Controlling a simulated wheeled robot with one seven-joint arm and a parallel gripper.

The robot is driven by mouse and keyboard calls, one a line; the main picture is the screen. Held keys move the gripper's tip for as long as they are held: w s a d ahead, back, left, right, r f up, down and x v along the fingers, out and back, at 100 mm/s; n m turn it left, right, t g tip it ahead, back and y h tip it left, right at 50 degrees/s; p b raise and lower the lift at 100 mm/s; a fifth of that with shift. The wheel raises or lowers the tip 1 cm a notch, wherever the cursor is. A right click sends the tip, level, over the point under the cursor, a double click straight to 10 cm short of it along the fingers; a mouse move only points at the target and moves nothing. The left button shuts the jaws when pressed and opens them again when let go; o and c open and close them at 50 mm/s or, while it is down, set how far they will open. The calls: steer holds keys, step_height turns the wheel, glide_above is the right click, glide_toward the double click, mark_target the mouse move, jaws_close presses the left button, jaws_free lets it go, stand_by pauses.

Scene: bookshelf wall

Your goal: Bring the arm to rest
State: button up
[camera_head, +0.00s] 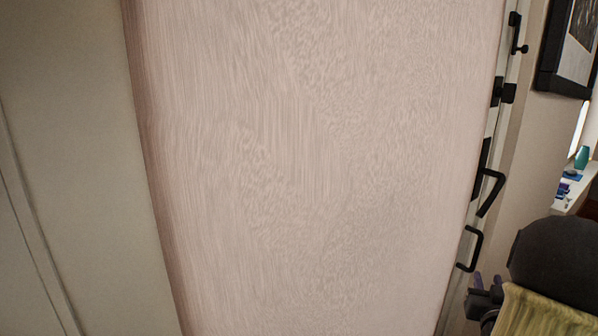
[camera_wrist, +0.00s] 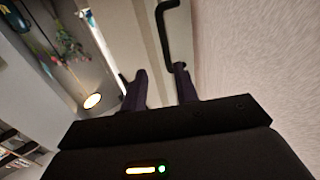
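My gripper (camera_wrist: 160,85) shows in the wrist view with its two dark purple fingers apart. The gap between them looks empty. A black bent handle (camera_wrist: 165,30) lies just beyond the fingers, its lower end close to the right fingertip; I cannot tell whether they touch. In the head view, purple-grey finger parts that look like my gripper (camera_head: 484,294) show at the lower right, just below a black handle (camera_head: 474,250) on the door's edge.
A pale pink textured door (camera_head: 310,160) fills most of the head view, close by. More black fittings (camera_head: 504,92) line its right edge. A dark picture frame (camera_head: 566,50) hangs at upper right. Beyond, a ledge holds a teal vase (camera_head: 582,158). A lit lamp (camera_wrist: 92,101) shows at left.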

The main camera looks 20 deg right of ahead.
steer(key=b+x, duration=0.1)
steer(key=x, duration=0.8)
